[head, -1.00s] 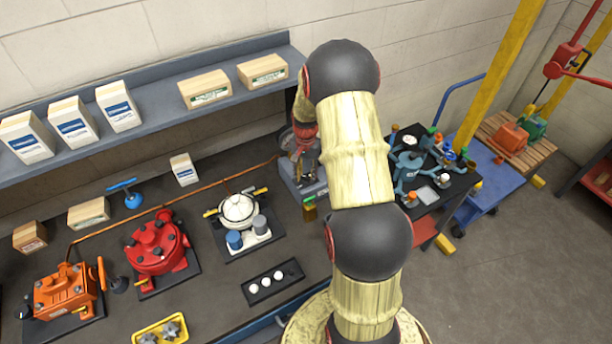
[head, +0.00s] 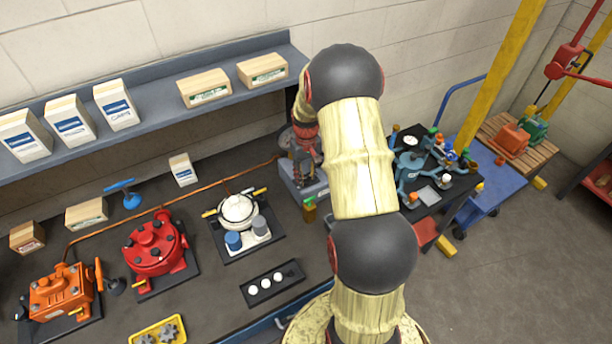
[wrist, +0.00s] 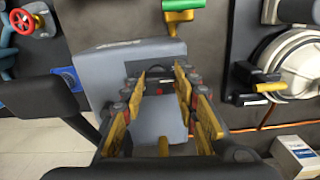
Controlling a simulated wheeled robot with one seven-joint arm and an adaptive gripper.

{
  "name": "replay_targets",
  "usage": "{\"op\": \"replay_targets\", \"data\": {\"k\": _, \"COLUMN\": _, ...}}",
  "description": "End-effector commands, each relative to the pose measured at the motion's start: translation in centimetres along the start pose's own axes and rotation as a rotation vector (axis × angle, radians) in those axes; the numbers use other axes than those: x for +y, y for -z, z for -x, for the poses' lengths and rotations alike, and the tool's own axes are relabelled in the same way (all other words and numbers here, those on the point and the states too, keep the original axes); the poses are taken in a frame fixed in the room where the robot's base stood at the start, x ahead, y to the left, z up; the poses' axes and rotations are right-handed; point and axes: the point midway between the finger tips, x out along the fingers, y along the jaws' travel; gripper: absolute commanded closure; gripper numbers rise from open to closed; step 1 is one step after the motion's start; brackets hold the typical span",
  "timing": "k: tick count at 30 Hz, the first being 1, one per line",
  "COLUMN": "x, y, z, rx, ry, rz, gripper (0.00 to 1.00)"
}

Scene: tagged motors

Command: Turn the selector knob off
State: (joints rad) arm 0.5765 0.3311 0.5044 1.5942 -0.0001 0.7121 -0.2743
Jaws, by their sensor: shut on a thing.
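My gripper (wrist: 160,76) reaches down over a grey box (wrist: 110,65), its yellow finger pads on either side of a small dark part that looks like the selector knob (wrist: 163,74). The fingers are shut on it, and they hide most of it, so its pointing direction cannot be read. In the head view the grey box (head: 314,190) stands at the right end of the bench. My gripper (head: 300,160) is over it, partly behind my arm.
A green-topped brass piece (head: 309,207) is at the box's front edge. A round white-topped unit (head: 237,211) stands to the left, with a copper pipe (head: 190,199) along the bench. The shelf (head: 160,88) overhangs the back. A black table (head: 455,195) stands right.

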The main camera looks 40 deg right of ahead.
Motion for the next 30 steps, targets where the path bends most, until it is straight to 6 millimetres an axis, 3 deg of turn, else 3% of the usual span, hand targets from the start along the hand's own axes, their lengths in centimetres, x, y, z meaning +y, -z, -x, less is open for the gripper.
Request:
{"op": "replay_targets", "data": {"k": 22, "x": 0.03, "y": 0.06, "z": 0.07, "rx": 0.002, "ry": -0.001, "rz": 0.083, "gripper": 0.95}}
{"op": "replay_targets", "data": {"k": 23, "x": 0.03, "y": 0.06, "z": 0.07, "rx": 0.002, "ry": -0.001, "rz": 0.083, "gripper": 0.68}}
{"op": "replay_targets", "data": {"k": 30, "x": 0.02, "y": 0.02, "z": 0.04, "rx": 0.001, "ry": 0.000, "rz": 0.082, "gripper": 0.55}}
